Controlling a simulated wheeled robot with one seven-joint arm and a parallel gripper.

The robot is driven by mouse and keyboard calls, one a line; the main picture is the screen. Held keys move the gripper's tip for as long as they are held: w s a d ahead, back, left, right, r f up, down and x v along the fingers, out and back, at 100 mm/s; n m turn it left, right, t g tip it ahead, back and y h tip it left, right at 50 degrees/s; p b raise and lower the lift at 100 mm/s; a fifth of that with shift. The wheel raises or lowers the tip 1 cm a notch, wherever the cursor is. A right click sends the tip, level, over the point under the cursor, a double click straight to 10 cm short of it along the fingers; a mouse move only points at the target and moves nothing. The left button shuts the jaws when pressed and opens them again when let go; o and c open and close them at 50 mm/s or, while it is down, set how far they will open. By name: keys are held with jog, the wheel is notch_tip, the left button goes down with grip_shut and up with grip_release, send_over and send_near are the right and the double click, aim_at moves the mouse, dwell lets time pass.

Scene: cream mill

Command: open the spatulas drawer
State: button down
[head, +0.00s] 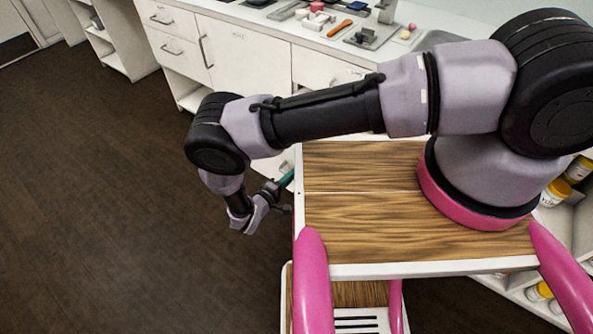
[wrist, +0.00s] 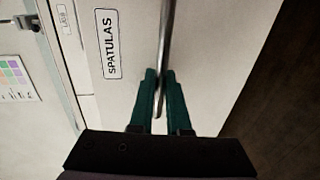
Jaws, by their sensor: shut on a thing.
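The spatulas drawer (wrist: 135,35) has a pale front with a white label reading SPATULAS (wrist: 107,43) in the wrist view. Its metal bar handle (wrist: 168,35) runs from the top of the picture down between my teal fingers. My gripper (wrist: 161,75) is shut on this handle, with one finger on each side. In the head view my gripper (head: 286,180) is low beside my wooden-topped base, and the drawer there is largely hidden behind my arm and base. I cannot tell how far the drawer stands out.
White cabinets (head: 245,55) line the back in the head view, under a counter (head: 270,22) with tools. The dark floor (head: 90,200) at left is clear.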

jog(key=shift+s+d, duration=0.25)
jog(key=shift+d, duration=0.15)
jog(key=c, duration=0.9)
grip_release()
jog(key=shift+a, duration=0.1)
jog(key=shift+a, duration=0.1)
jog(key=v, duration=1)
jog(key=shift+s, duration=0.25)
jog(key=shift+a, duration=0.1)
